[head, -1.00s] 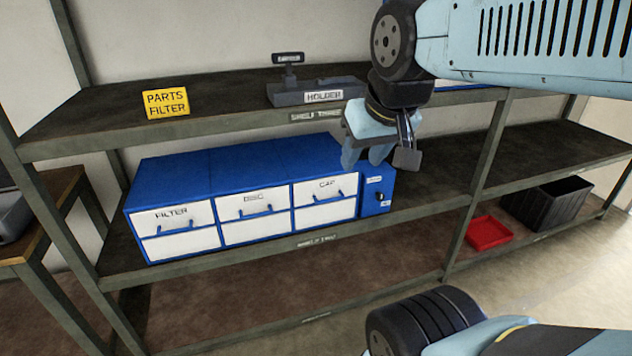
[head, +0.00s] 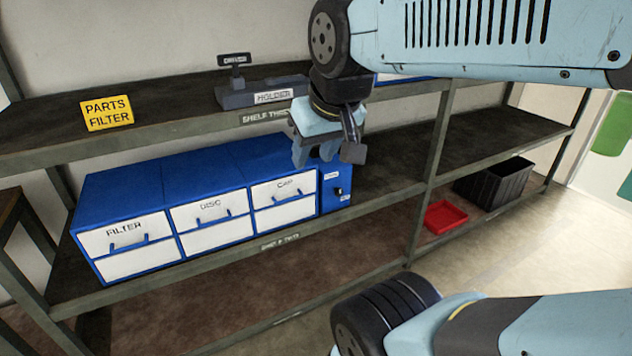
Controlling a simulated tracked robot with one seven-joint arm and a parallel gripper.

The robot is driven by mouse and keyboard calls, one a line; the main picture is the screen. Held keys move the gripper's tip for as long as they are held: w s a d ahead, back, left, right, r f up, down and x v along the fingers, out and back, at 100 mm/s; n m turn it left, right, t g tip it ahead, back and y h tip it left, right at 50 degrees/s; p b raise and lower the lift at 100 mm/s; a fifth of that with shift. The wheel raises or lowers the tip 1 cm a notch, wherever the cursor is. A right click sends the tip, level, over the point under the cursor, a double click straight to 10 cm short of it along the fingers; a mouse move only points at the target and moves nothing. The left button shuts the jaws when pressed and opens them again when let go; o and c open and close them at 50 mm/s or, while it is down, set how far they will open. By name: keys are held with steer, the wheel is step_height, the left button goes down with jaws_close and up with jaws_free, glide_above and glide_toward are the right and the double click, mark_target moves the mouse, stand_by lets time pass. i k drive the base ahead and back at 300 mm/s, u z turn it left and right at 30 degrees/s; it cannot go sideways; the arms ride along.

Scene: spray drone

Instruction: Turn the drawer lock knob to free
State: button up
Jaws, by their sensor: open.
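The blue drawer cabinet (head: 165,184) stands on the middle shelf, its white fronts labelled FILTER, DISC and CAP, all shut. A narrow blue lock panel (head: 333,200) sits at its right end. The small black lock knob (head: 338,191) is on that panel, with small white labels above and below it; their text and the knob's exact setting are too small to read. My gripper (head: 326,158) is open and empty, pointing down in front of the cabinet's upper right part, above the lock panel in the picture. It hides part of the cabinet's top right.
A red tray (head: 445,216) and a black crate (head: 494,184) are at the lower right. The middle shelf (head: 390,185) is clear right of the cabinet.

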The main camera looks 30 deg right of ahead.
mark_target(338, 192)
steer(key=z, duration=0.1)
steer(key=k, duration=0.5)
steer(key=z, duration=0.85)
steer(key=i, duration=0.4)
steer(key=u, duration=0.35)
